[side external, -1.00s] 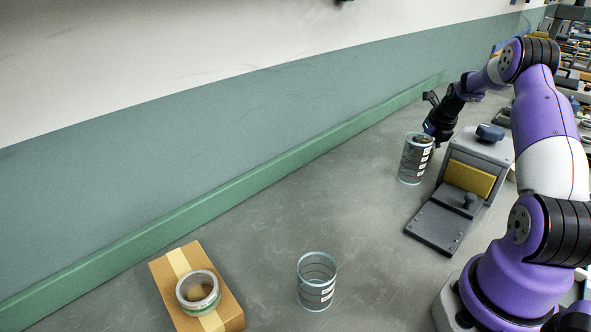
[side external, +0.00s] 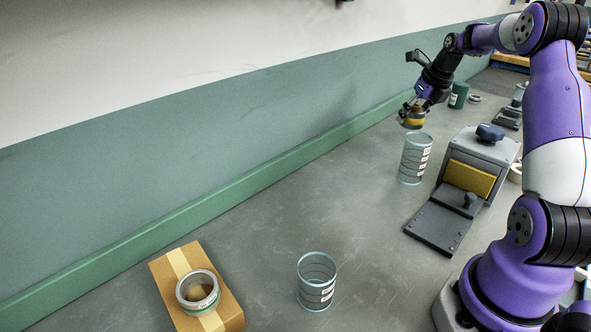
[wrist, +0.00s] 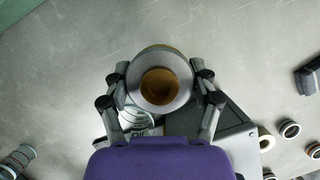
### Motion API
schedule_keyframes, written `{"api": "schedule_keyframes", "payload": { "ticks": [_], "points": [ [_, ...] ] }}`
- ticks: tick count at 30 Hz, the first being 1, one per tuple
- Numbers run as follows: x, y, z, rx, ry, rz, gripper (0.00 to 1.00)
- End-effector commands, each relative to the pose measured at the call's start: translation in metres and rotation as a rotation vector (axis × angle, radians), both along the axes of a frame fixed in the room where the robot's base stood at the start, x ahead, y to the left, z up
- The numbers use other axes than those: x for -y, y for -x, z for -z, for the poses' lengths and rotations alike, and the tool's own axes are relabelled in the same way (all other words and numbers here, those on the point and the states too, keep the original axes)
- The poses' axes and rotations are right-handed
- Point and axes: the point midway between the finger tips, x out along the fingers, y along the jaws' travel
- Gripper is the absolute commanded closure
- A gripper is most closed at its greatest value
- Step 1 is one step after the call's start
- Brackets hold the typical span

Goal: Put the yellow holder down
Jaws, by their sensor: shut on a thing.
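My gripper (side external: 411,112) is shut on the yellow holder (side external: 413,123), which is held in the air just above and behind the rear clear cylinder (side external: 415,160). In the wrist view, the holder (wrist: 159,83) sits between the two fingers. It looks round, with a grey ring-shaped top, a brownish-yellow middle and a yellow edge showing behind. The clear cylinder also shows in the wrist view (wrist: 137,121), partly hidden beneath the holder. The holder's underside is hidden in the wrist view.
A grey machine with a yellow panel (side external: 470,178) stands right of the rear cylinder. Another clear cylinder (side external: 316,283) stands at the front. A cardboard box (side external: 172,273) carries a tape roll (side external: 207,306). The middle of the table is clear, with a green ledge (side external: 220,202) along the wall.

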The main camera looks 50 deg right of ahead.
Motion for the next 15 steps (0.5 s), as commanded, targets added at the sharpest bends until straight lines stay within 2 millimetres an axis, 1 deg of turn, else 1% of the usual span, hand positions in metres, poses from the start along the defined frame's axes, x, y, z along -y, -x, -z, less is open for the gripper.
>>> {"api": "schedule_keyframes", "payload": {
  "ticks": [1, 2, 3, 5, 6, 7, 8, 9, 11, 12, 15],
  "points": [
    [-0.019, -0.008, -0.004, 0.003, 0.004, -0.092, 0.89],
    [-0.032, -0.013, -0.005, 0.003, 0.003, -0.154, 0.89],
    [-0.050, -0.018, -0.006, 0.003, 0.003, -0.241, 0.89],
    [-0.078, -0.021, -0.009, 0.004, 0.003, -0.360, 0.89],
    [-0.098, -0.021, -0.009, 0.004, 0.003, -0.438, 0.89],
    [-0.113, -0.021, -0.010, 0.005, 0.004, -0.499, 0.89],
    [-0.130, -0.020, -0.011, 0.004, 0.004, -0.564, 0.89],
    [-0.152, -0.018, -0.011, 0.005, 0.004, -0.653, 0.89],
    [-0.184, -0.012, -0.012, 0.006, 0.004, -0.782, 0.89],
    [-0.203, -0.007, -0.011, 0.006, 0.004, -0.860, 0.89],
    [-0.244, 0.007, -0.010, 0.006, 0.004, -1.030, 0.89]
  ]
}}
